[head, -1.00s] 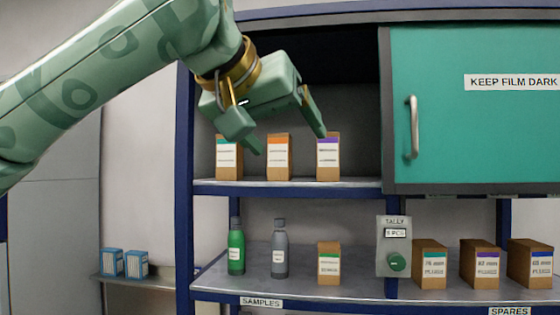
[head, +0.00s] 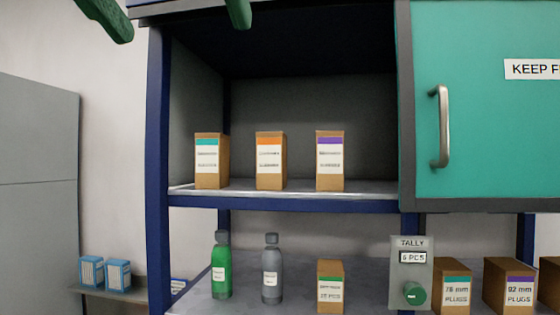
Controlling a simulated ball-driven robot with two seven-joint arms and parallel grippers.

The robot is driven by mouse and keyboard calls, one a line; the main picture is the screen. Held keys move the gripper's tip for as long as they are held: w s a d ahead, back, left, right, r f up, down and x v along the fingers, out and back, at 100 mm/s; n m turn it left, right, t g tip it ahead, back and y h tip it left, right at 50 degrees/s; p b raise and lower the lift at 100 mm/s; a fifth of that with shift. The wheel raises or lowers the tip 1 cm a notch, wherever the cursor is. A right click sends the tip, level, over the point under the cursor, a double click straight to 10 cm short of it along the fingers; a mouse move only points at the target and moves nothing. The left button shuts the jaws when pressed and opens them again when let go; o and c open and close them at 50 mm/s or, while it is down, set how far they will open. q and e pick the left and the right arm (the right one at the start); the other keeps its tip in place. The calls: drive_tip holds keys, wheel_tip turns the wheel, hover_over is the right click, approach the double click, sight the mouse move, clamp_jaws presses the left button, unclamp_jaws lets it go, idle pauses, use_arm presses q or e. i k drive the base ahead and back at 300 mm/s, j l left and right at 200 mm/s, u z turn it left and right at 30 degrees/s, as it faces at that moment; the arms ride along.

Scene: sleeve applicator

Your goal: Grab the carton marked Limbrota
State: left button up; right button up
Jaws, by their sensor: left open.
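Three brown cartons stand upright in a row on the upper shelf: one with a teal label band (head: 208,162), one with an orange band (head: 270,162) and one with a purple band (head: 330,162). The print on their labels is too small to read, so I cannot tell which is marked Limbrota. My left gripper (head: 180,28) shows only as two green fingertips at the top edge, wide apart and empty. It is above the cartons in the picture and touches none of them. My right gripper is not in view.
A teal door (head: 480,130) with a metal handle covers the upper right. The lower shelf holds a green bottle (head: 221,268), a grey bottle (head: 272,270), another carton (head: 330,287) and a tally box (head: 411,272). Blue cartons (head: 105,273) stand at far left.

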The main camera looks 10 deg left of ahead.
sight(271, 146)
drive_tip(key=i, duration=1.1)
